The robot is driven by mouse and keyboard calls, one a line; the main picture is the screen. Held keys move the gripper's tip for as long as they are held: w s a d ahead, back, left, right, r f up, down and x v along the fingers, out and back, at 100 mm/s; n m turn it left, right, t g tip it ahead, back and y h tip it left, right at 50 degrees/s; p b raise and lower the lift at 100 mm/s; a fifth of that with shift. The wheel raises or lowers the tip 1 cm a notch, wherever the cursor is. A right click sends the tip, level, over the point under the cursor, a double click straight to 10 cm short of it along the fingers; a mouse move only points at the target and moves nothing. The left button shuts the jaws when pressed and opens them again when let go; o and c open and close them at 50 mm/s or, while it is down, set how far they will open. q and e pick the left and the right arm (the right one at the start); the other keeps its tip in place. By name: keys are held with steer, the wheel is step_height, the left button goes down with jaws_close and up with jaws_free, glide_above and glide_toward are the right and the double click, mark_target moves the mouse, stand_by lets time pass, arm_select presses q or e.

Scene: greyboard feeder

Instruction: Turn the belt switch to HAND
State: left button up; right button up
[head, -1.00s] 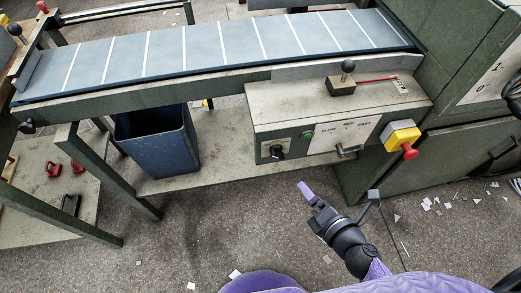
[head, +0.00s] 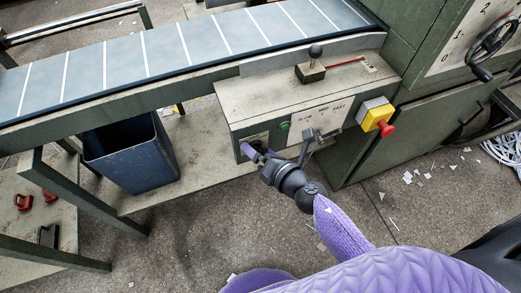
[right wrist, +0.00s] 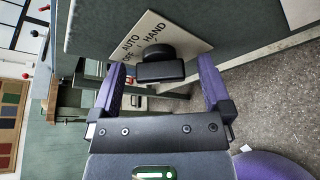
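The belt switch (right wrist: 157,53) is a black knob on a white plate (right wrist: 131,46) lettered AUTO, OFF and HAND in the right wrist view. I cannot tell which word the knob points to. My right gripper (right wrist: 162,66) is open, with its purple fingers wide apart to the left and right of the knob. Clear gaps show between the knob and both fingers. In the head view the right gripper (head: 258,154) is at the left end of the control box front and mostly hides the switch. My left gripper is not in view.
The control box (head: 240,97) also carries a green button (head: 284,126), a SLOW-MED-FAST plate (head: 325,117) and a red stop button (head: 387,129) on a yellow housing. A blue bin (head: 130,157) stands to the left under the belt (head: 110,65). Paper scraps lie on the floor.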

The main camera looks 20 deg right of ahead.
steer(key=c, duration=1.2)
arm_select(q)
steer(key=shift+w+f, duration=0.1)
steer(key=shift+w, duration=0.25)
